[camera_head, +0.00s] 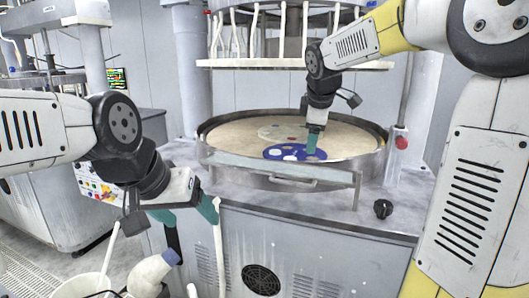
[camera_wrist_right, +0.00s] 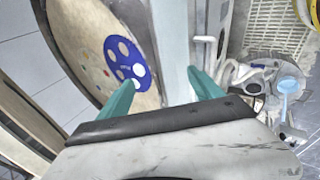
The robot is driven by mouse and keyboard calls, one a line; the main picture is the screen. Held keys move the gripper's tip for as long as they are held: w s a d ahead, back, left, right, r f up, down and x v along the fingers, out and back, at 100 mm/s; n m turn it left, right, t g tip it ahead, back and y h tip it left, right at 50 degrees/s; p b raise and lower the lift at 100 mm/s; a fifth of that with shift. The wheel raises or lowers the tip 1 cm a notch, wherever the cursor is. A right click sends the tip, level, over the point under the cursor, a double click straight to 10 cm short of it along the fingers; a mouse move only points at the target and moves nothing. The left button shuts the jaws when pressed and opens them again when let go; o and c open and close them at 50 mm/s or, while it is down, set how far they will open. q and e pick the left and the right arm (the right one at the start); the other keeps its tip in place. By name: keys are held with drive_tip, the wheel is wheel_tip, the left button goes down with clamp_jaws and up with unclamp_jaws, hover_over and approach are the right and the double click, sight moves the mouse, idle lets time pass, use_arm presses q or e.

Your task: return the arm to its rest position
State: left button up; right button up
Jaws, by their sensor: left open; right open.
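My right arm reaches in from the right in the head view, and its teal-fingered gripper (camera_head: 313,143) hangs over the round tan platen (camera_head: 350,143). In the right wrist view this gripper (camera_wrist_right: 165,88) is open with nothing between its fingers. A blue disc with round holes (camera_head: 275,153) lies on the platen beside and partly behind the gripper. The disc also shows in the right wrist view (camera_wrist_right: 118,74), left of the fingers. My left gripper (camera_head: 188,213) is open and empty in front of the machine, left of the basin.
A metal basin rim (camera_head: 225,163) surrounds the platen, with a bar across its front. An upper plate (camera_head: 280,64) with white hoses hangs above it. A red button (camera_head: 402,142) and a black knob (camera_head: 383,208) are at right. A white bucket (camera_head: 85,287) stands below my left gripper.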

drive_tip(key=s+f+m+y, duration=0.1)
drive_tip(key=s+f+m, duration=0.3)
drive_tip(key=s, duration=1)
drive_tip(key=s+f+m+y, duration=0.1)
drive_tip(key=s+f+m, duration=0.3)
drive_tip(key=s+m, duration=0.6)
drive_tip(key=s, duration=0.3)
drive_tip(key=shift+s+d+m+g+y, duration=0.25)
drive_tip(key=shift+s+m+g+y, duration=0.05)
drive_tip(key=shift+s+g, duration=0.1)
